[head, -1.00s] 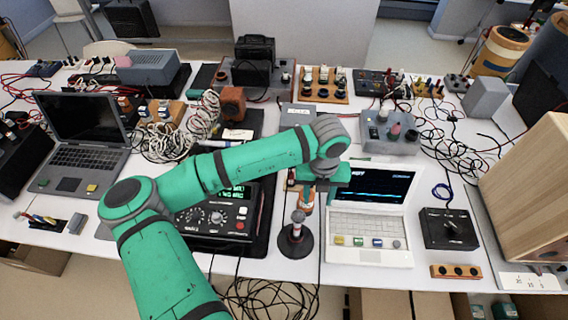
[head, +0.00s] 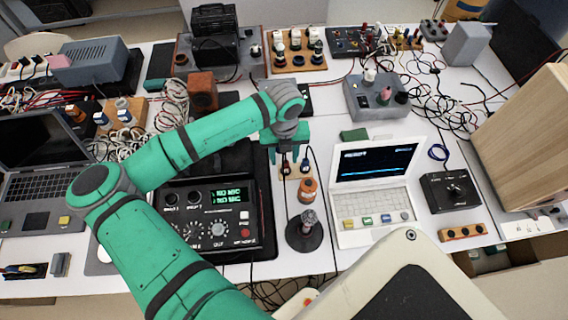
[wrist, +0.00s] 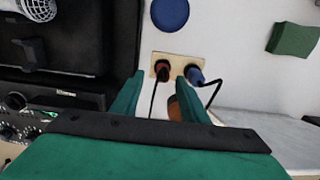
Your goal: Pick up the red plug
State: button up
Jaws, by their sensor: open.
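The red plug (wrist: 162,72) shows in the wrist view, upright at the left of a small wooden board (wrist: 178,58), with a black cable running from it. A blue plug (wrist: 194,76) stands beside it on the same board. My gripper (wrist: 158,84) is open, its green fingers on either side of the red plug's cable, with the plug at the gap between the fingertips. I cannot tell whether they touch it. In the head view my gripper (head: 285,152) hangs over the board, where the plugs look dark and are partly covered.
An orange-brown spool (head: 307,189) and a round-based stand (head: 304,235) are just in front. A black instrument (head: 212,210) lies left, a white laptop (head: 372,192) right. A green block (head: 354,134) lies behind the laptop. Loose cables (head: 427,100) spread at the back right.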

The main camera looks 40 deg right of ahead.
aim_at(286, 162)
jog(key=shift+w+f, duration=0.1)
jog(key=shift+f, duration=0.05)
jog(key=shift+d+f, duration=0.1)
jog(key=shift+f, duration=0.1)
jog(key=shift+s+f, duration=0.15)
jog(key=shift+f, duration=1.05)
jog(key=shift+s+f, duration=0.1)
jog(key=shift+f, duration=1.05)
jog(key=shift+d, duration=0.1)
grip_shut()
